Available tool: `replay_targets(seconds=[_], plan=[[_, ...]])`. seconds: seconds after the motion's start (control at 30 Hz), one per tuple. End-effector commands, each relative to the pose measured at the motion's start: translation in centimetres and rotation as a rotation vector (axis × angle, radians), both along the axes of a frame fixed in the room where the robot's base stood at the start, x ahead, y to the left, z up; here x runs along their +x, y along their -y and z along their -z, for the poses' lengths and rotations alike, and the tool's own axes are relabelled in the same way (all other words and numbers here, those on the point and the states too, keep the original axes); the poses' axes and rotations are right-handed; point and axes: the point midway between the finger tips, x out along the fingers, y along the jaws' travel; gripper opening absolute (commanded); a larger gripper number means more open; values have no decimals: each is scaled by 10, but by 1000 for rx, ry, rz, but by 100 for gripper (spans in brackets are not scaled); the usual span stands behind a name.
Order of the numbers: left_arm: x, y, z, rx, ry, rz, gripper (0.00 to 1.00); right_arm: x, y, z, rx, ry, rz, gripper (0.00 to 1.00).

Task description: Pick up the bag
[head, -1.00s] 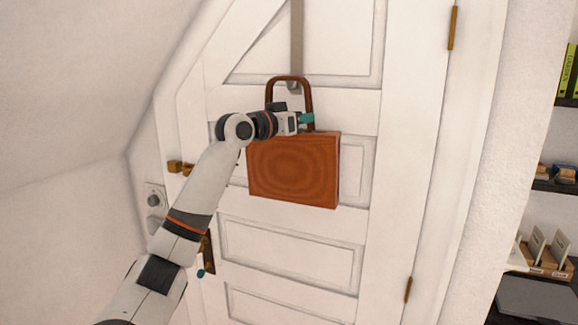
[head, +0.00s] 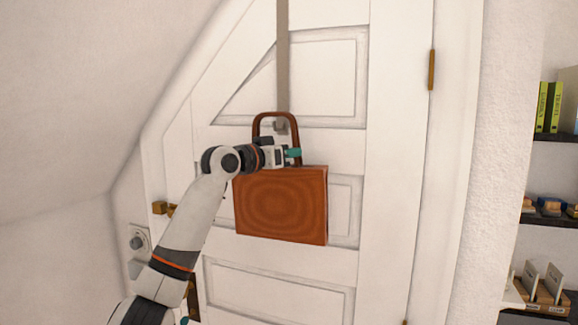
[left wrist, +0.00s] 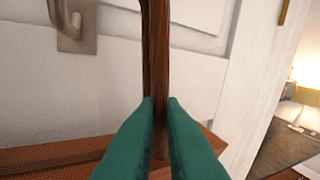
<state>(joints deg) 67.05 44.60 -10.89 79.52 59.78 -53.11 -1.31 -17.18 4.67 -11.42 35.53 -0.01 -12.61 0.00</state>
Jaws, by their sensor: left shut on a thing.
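The bag (head: 281,207) is a boxy orange-brown bag with a dark brown arched handle. It is in front of the white door in the head view, below a metal hook (head: 281,124). My left gripper (head: 297,153) is at the right side of the handle, just above the bag's top. In the left wrist view its teal fingers (left wrist: 160,108) are shut on the dark handle (left wrist: 157,50), with the bag's top (left wrist: 60,155) below. The hook (left wrist: 75,22) also shows there, apart from the handle at the left. My right gripper is not in view.
The white door (head: 385,200) fills the middle, with a brass handle (head: 160,207) at its left. A sloped wall (head: 80,110) closes in on the left. Shelves (head: 555,220) with books and boxes stand at the right.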

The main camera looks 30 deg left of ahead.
Motion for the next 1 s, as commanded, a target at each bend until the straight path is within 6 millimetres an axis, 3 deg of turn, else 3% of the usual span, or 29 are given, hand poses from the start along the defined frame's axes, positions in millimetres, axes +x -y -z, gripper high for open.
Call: replay_targets(seconds=[0.03,0.2,0.53,0.77,1.0], plan=[[-2,0,-11,1,15,0,0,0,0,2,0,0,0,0],[-2,0,-31,2,16,0,0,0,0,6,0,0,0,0],[-2,0,-55,2,16,0,0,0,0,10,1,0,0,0],[-19,3,-54,5,17,-1,0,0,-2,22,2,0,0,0],[-50,10,-53,5,18,-2,0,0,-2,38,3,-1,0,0]])
